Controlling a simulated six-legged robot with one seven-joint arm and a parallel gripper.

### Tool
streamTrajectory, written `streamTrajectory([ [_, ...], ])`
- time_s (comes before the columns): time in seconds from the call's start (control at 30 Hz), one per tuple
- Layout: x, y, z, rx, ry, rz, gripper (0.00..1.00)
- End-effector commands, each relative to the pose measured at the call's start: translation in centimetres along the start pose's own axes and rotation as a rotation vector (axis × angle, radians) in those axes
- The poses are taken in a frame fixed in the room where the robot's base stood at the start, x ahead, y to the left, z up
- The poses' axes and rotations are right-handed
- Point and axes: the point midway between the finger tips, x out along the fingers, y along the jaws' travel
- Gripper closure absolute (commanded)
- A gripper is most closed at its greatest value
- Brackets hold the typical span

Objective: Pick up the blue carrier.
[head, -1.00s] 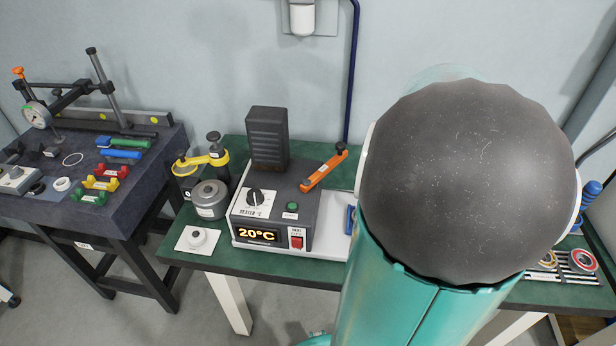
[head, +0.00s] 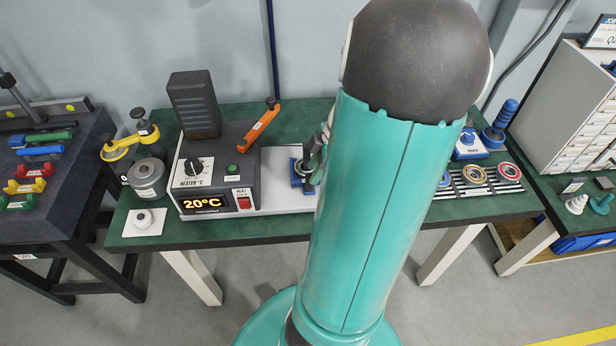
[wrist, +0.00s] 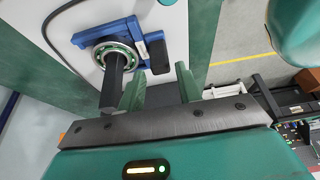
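The blue carrier (wrist: 156,50) is a blue frame around a metal bearing ring (wrist: 130,53), lying on the pale plate of the heater in the wrist view. In the head view the blue carrier (head: 296,176) shows beside my arm, partly covered. My gripper (wrist: 160,86) is open, its two green fingers apart with nothing between them. It is close to the carrier, below it in the wrist picture. A dark bar (wrist: 112,84) overlaps the ring next to the left finger; I cannot tell whether it touches either. In the head view my gripper (head: 315,155) is mostly hidden by my arm.
The heater box (head: 215,170) reads 20°C and stands left of the carrier, with an orange lever (head: 260,125). A grey pot (head: 147,178) is further left. Rings on a striped rack (head: 480,180) and a blue stacked post (head: 500,128) are on the right of the green bench.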

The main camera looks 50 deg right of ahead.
Motion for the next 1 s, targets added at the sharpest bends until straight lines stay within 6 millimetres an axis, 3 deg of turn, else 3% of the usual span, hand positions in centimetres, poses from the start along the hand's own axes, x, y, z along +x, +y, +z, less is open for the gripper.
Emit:
streamTrajectory([
  [0.23, 3.6, -0.1, -0.1, 0.001, 0.002, -0.003, 0.65],
  [0.5, 4.1, -0.1, 0.0, 0.001, 0.000, 0.000, 0.65],
  [0.53, 4.1, -0.1, 0.0, 0.001, 0.000, 0.000, 0.67],
  [0.7, 4.0, -0.1, 0.0, 0.000, 0.000, 0.000, 1.00],
  [1.0, 3.9, 0.0, -0.1, 0.000, 0.000, 0.001, 1.00],
])
